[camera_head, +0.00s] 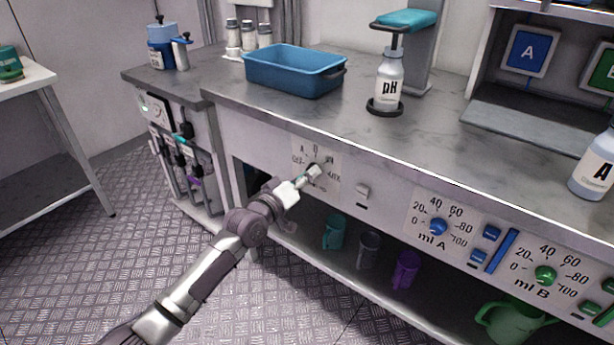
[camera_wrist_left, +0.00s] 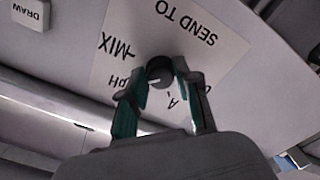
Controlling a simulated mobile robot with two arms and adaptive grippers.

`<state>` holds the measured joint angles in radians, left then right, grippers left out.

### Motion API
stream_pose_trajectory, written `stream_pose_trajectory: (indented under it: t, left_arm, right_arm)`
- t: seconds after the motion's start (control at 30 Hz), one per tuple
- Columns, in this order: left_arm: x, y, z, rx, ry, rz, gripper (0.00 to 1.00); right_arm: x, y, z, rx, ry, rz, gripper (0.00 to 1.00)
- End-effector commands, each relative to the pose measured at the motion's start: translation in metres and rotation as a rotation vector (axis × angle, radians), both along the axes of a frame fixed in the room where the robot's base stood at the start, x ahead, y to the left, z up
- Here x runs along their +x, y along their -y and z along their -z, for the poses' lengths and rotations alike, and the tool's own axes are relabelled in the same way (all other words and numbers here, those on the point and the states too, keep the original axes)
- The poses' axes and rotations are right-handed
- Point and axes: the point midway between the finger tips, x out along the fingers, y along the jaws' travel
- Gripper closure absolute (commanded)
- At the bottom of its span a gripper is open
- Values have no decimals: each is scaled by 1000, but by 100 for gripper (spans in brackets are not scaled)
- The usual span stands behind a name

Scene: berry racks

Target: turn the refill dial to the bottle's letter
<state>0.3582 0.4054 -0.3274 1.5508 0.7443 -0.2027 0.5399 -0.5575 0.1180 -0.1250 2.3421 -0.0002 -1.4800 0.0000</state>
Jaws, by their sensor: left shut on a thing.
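My left gripper (camera_head: 314,171) is shut on a small dark dial knob (camera_wrist_left: 160,71) on the counter's front panel. The knob's white label plate (camera_head: 329,190) reads "SEND TO", "MIX", "pH" and "A" in the wrist view; another mark is partly hidden by a finger. The gripper hides much of the knob, and I cannot tell clearly which letter it points at. A white bottle (camera_head: 592,172) marked "A" stands at the right edge of the counter. Another bottle (camera_head: 389,83), marked "pH", stands in a black ring holder. My right gripper is not in view.
A DRAW button (camera_wrist_left: 27,12) is beside the plate. Blue (camera_head: 438,227) and green (camera_head: 545,274) dials, marked ml A and ml B, are further right. A blue tray (camera_head: 290,72) is on the counter. Cups, including a purple one (camera_head: 405,270), stand on the shelf below.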

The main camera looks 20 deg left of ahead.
Motion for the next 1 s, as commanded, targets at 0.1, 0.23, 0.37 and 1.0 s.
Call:
stream_pose_trajectory:
  t: [0.1,0.23,0.37,1.0]
  left_arm:
    - [-1,1,2,5,-3,2,100]
    - [-1,1,2,5,-4,2,100]
    - [-1,1,3,5,-4,2,100]
    - [-17,-6,2,3,-3,1,43]
  right_arm:
    - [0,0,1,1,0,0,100]
    - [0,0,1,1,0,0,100]
    - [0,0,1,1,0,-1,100]
    - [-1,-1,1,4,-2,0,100]
